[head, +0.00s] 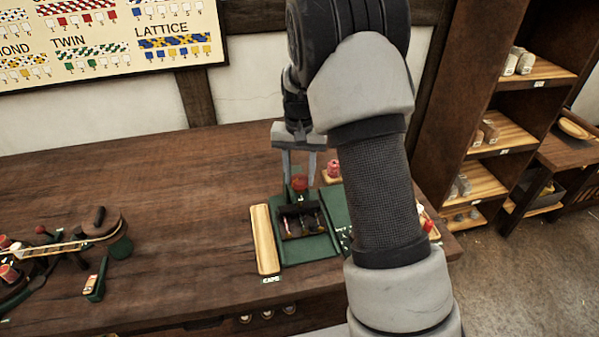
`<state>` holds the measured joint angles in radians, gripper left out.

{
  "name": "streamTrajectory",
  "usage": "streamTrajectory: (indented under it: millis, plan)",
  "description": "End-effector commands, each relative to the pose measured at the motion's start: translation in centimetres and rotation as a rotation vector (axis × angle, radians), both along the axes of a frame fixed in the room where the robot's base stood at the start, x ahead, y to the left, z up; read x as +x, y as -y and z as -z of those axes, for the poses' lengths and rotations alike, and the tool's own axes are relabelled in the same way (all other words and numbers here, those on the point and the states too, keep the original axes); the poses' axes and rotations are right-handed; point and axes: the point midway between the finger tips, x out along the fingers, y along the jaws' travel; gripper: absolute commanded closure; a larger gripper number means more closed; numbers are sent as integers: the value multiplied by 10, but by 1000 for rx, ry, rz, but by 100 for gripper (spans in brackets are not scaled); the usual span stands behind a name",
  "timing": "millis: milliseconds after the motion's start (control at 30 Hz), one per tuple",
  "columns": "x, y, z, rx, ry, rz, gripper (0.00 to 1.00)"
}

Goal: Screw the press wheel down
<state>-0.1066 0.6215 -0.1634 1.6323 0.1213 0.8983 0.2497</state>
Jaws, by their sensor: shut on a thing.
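A small press with a green base (322,247) stands on the wooden table. Its dark frame (292,224) holds a few strands or small parts that are too small to make out. A red round knob, which looks like the press wheel (299,184), sits at the top back of the press. My gripper (299,177) points down from above, with one finger on each side of the red wheel, and is shut on it. My arm hides part of the table and whatever lies right of the press.
A rope-making device (100,225) and a small green item (95,285) are at the table's left. Shelves (495,135) stand at right. The table's back left is clear.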

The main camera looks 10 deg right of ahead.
Motion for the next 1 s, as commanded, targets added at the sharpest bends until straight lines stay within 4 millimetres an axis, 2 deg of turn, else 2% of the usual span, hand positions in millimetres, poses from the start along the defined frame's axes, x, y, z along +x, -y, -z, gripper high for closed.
streamTrajectory:
  millis: [1000]
  plan:
    - [1,0,-3,-1,2,965,84]
